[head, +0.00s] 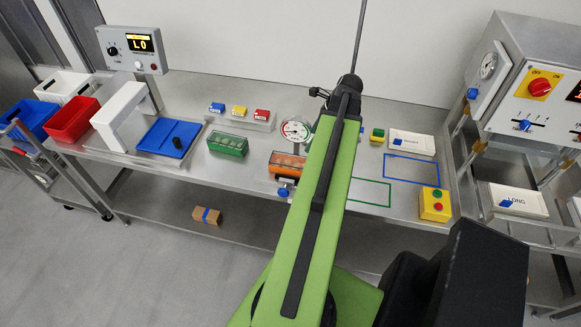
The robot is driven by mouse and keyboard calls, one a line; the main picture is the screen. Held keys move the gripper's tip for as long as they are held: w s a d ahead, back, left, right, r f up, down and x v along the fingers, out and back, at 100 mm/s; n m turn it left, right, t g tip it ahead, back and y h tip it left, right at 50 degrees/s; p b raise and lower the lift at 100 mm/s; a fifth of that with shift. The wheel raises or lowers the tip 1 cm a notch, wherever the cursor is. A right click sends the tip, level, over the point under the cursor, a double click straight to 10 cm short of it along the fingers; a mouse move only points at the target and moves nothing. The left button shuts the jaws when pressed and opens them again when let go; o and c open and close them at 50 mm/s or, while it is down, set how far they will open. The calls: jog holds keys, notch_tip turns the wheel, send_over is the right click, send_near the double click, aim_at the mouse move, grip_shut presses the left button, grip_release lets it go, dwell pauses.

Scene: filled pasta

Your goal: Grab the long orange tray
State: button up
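The long orange tray (288,162) sits on the steel bench near the middle, with several round pale items in it. A blue knob (284,192) shows at its front edge. My green arm crosses the view just right of the tray and covers or closely borders its right end. A thin dark rod runs up from the arm's far end and out of the top of the picture.
A green tray (228,145) lies left of the orange one, and a round dial gauge (296,130) stands behind. A blue plate (170,138) and a red bin (74,120) are farther left. A yellow button box (435,205) is at right. A cardboard box (206,215) lies below.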

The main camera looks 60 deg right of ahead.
jog(key=b, duration=0.8)
send_near(293, 161)
jog(key=f, duration=0.4)
jog(key=shift+w+f, duration=0.25)
jog(key=shift+w, duration=0.1)
jog(key=shift+w+f+b, duration=0.15)
jog(key=shift+w+b, duration=0.1)
jog(key=shift+b, duration=0.05)
jog(key=b+x, duration=0.4)
jog(key=x, duration=0.1)
jog(key=shift+w+a+b, duration=0.2)
jog(key=shift+w+b, duration=0.1)
jog(key=shift+r, duration=0.2)
jog(key=shift+c, duration=0.3)
jog(key=c, duration=1.5)
notch_tip(293, 161, up, 5)
jog(key=p, duration=0.5)
jog(key=shift+r+p, duration=0.1)
jog(key=shift+p, duration=0.2)
jog(key=s+d+r+p, duration=0.2)
jog(key=s, duration=0.3)
jog(key=s+d+r+p, duration=0.1)
jog(key=s+r+p, duration=0.2)
jog(key=s, duration=0.3)
jog(key=shift+d+r+p, duration=0.3)
jog(key=shift+d, duration=0.05)
